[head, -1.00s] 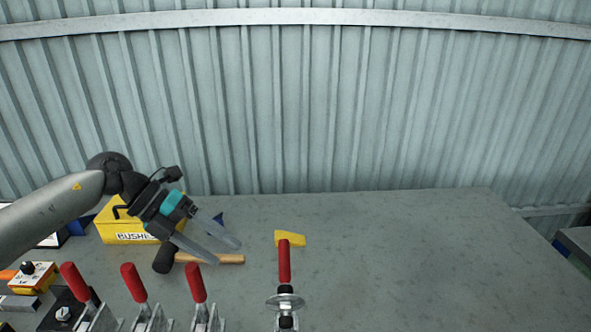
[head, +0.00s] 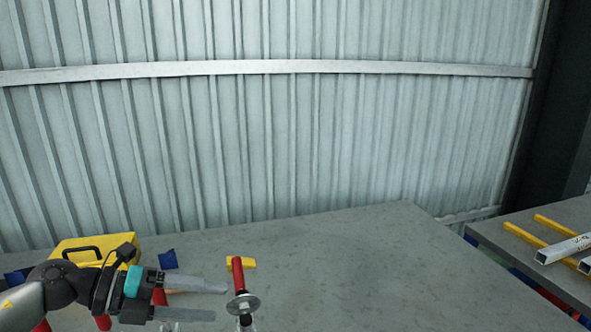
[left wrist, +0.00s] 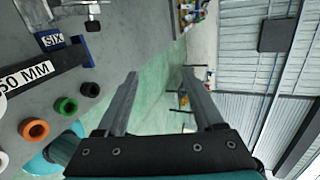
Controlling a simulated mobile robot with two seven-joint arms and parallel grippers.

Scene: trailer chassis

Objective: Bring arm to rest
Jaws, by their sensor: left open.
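My left gripper (head: 208,300) comes in from the left at the lower left of the head view. Its two grey fingers point right, spread apart with nothing between them, above the grey table (head: 330,250). In the left wrist view the fingers (left wrist: 160,88) are also apart and empty, with the floor seen beyond them. My right gripper is not in view.
A yellow case (head: 97,248) stands behind my left arm. A red-handled clamp (head: 239,277) is just right of the fingertips. Metal tubes (head: 566,248) lie on the right table. The left wrist view shows coloured rings (left wrist: 66,105).

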